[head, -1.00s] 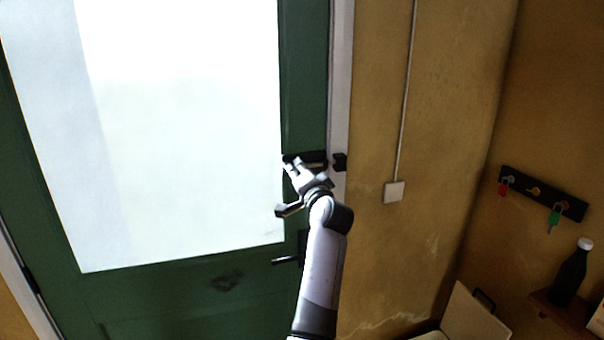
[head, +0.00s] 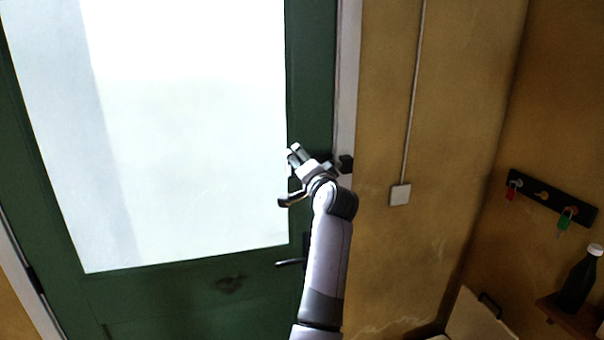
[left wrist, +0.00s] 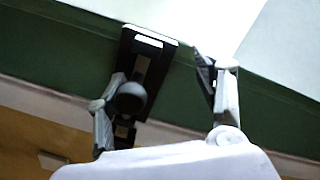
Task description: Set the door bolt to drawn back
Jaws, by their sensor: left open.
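The black door bolt (left wrist: 150,62) is fixed to the green door near its right edge. In the left wrist view its round dark knob (left wrist: 130,98) stands out from the plate. In the head view my gripper hides most of the bolt. The black keeper (head: 346,164) is on the white door frame to its right. My left gripper (head: 290,177) is open in front of the bolt. In the left wrist view the gripper (left wrist: 160,78) has the knob between its fingers in the picture, close to the left finger; I cannot tell if they touch. The bar's position is unclear. My right gripper is not in view.
A black door handle (head: 291,262) is below the gripper. A light switch (head: 400,194) is on the yellow wall. A key rack (head: 551,197) and a dark bottle (head: 580,280) on a shelf are at the right.

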